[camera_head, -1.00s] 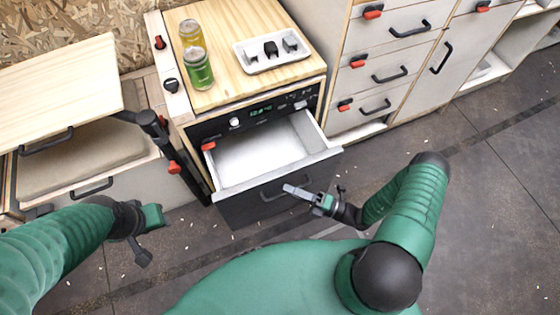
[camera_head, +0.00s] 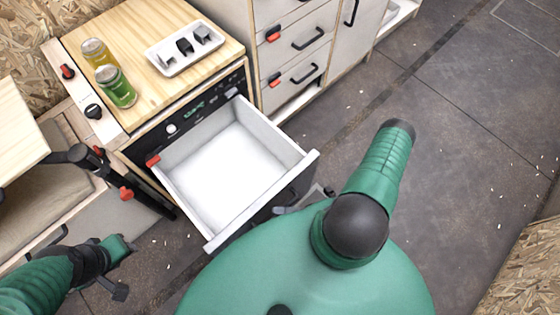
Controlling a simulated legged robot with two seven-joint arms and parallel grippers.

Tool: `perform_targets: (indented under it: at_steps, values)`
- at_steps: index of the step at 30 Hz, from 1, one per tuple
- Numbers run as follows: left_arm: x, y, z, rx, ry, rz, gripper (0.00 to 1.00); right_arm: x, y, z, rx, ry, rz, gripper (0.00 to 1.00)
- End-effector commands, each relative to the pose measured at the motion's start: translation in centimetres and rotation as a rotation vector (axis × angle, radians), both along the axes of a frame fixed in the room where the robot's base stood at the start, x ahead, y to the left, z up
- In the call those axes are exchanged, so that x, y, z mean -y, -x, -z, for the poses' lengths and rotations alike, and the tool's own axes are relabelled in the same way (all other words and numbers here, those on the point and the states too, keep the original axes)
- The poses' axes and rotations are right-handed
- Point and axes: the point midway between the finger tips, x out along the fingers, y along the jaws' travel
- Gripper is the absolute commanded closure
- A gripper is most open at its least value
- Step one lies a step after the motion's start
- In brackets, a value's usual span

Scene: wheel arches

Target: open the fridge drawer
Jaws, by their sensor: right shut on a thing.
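The fridge drawer (camera_head: 228,168) is pulled out of the cabinet and open, with an empty white inside. Its front panel faces my body, and a dark handle (camera_head: 291,197) shows partly on it. My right gripper (camera_head: 284,209) is at this front, shut on the handle; my green body hides most of it. My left gripper (camera_head: 120,270) is at the lower left, apart from the drawer and over the floor. Its fingers do not show clearly enough to tell their state.
A bed-like bench (camera_head: 50,180) is at left, white cabinets (camera_head: 300,45) at the back. The floor (camera_head: 440,170) at right is clear.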

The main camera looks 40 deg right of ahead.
Motion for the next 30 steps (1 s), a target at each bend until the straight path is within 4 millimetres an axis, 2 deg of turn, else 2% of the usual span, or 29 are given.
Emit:
perform_targets:
  at_steps: [3,4,6,20,23,30]
  values:
    - [0.0,0.0,0.1,0.000,0.000,0.000,0.64,0.1,0.0,0.4,-0.008,0.009,-0.002,1.00]
    - [0.0,0.0,0.1,0.000,0.000,0.000,0.64,0.1,0.0,0.4,-0.008,0.009,-0.002,0.85]
    - [0.0,0.0,0.1,0.000,0.000,0.000,0.64,0.1,0.0,0.4,-0.007,0.009,-0.002,0.78]
    - [0.0,0.0,0.0,0.000,0.000,0.000,0.64,0.5,0.3,0.2,-0.002,0.005,0.001,0.78]
    - [0.0,0.0,-0.1,0.000,0.000,0.000,0.64,1.7,1.4,0.5,-0.002,0.007,0.003,0.78]
    - [0.0,0.0,-0.1,0.000,0.000,0.000,0.64,6.7,6.0,1.6,-0.003,0.009,0.002,0.78]
